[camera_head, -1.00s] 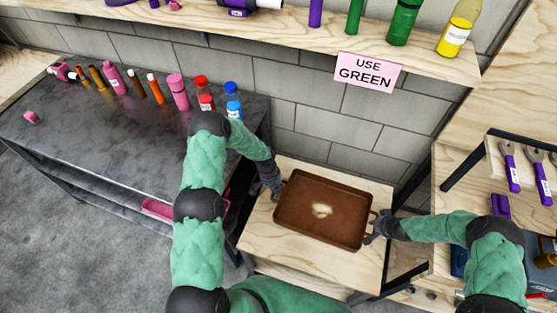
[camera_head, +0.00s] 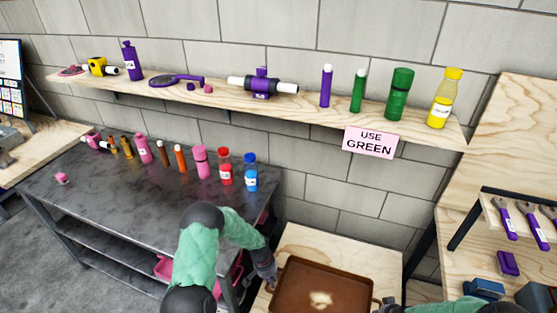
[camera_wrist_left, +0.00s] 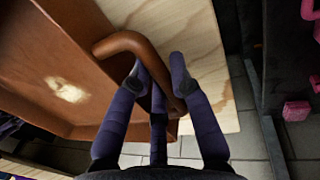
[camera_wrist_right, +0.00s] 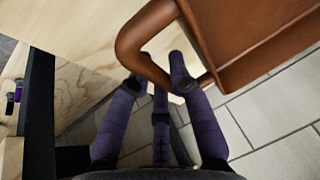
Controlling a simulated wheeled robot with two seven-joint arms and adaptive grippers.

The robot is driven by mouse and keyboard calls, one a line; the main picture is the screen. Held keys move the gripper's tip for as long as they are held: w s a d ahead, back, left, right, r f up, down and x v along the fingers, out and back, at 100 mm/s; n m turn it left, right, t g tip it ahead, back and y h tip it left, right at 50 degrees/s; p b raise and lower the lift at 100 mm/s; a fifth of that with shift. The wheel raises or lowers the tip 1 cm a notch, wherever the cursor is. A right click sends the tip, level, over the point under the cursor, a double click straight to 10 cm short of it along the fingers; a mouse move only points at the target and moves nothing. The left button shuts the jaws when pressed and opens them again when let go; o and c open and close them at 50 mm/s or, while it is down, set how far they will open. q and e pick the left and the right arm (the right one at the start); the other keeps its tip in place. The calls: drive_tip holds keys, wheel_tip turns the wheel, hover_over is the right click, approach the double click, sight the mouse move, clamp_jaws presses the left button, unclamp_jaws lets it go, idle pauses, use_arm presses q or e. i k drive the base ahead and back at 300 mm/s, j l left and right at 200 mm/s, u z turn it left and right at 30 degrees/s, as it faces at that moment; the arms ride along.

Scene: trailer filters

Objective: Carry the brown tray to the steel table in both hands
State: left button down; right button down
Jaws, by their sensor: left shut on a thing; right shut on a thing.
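The brown tray (camera_head: 318,279) is at the bottom of the head view, over a light wooden table, with a pale patch on its floor. My left gripper (camera_head: 268,283) is at its left side; in the left wrist view the left gripper (camera_wrist_left: 158,80) is shut on the tray's handle (camera_wrist_left: 125,42). In the right wrist view my right gripper (camera_wrist_right: 160,75) is shut on the other handle (camera_wrist_right: 128,42). In the head view the right gripper (camera_head: 384,304) shows only partly at the bottom edge. The dark steel table (camera_head: 130,200) stands at the left. I cannot tell whether the tray touches the wood.
Several bottles and tubes (camera_head: 200,162) line the steel table's back edge; its front is mostly clear, with a small pink block (camera_head: 62,178) at left. A wall shelf (camera_head: 300,110) holds more bottles, above a pink "USE GREEN" sign (camera_head: 370,142). A wooden rack with tools (camera_head: 505,220) stands right.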

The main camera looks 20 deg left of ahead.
sight(131, 201)
drive_tip(key=k+j, duration=0.15)
drive_tip(key=k, duration=0.2)
drive_tip(key=k+j+u, duration=0.15)
drive_tip(key=k, duration=0.2)
drive_tip(key=j+u, duration=0.1)
drive_tip(key=j, duration=1.15)
drive_tip(key=i+j+u, duration=0.15)
drive_tip(key=j, duration=1.1)
drive_tip(key=k, duration=0.05)
